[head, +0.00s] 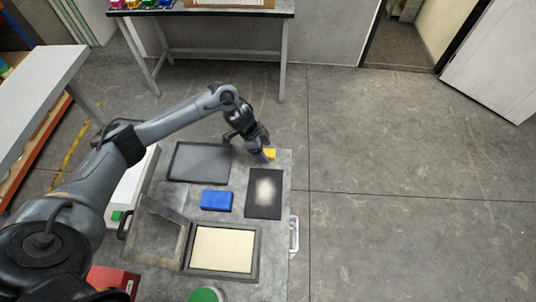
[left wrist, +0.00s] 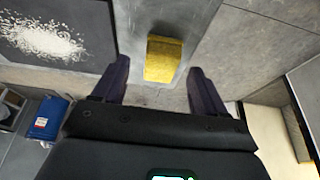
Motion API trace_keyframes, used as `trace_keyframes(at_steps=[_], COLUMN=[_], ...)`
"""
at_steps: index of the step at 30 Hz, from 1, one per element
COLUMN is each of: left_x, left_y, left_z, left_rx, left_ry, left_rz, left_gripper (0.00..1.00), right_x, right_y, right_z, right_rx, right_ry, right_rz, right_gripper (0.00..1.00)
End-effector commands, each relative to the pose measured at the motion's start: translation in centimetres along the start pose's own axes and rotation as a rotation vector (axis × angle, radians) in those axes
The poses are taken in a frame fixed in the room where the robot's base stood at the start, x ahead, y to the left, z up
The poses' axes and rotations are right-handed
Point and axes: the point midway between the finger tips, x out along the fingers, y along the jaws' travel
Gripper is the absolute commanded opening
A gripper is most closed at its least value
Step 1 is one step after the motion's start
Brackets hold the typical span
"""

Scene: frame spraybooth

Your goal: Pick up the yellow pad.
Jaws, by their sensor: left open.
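The yellow pad (left wrist: 163,59) lies on the grey table top (left wrist: 180,18) near an edge. In the head view the yellow pad (head: 270,153) is partly hidden behind my left gripper (head: 262,156), at the table's far right corner. In the left wrist view my left gripper (left wrist: 157,86) is open. The pad is between and just beyond its two dark fingertips, with a gap on each side. Nothing is held. My right gripper is not in view.
A black panel with a white patch (head: 264,193) lies near the pad. A blue block (head: 216,200), a dark flat tray (head: 200,162) and an open frame with a cream panel (head: 222,249) share the table. Bare floor (head: 400,180) lies to the right.

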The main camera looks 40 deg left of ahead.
Motion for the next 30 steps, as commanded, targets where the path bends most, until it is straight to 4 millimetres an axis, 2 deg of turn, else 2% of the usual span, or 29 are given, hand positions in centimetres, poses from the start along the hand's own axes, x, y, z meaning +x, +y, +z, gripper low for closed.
trace_keyframes(at_steps=[5,13,25,30], left_x=[1.6,1.9,1.8,1.9], left_y=[0.0,0.0,0.0,0.0], left_z=[0.0,0.0,0.0,0.0], left_rx=[-0.001,0.001,0.000,0.000], left_ry=[0.000,0.000,0.000,0.000], left_rz=[0.000,-0.001,-0.001,-0.001], left_gripper=[0.72,0.72,0.13,0.13], right_x=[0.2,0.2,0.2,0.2], right_y=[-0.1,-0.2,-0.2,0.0], right_z=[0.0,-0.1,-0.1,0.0], right_rx=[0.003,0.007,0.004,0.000], right_ry=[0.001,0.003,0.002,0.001], right_rz=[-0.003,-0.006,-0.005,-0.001], right_gripper=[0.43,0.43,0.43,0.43])
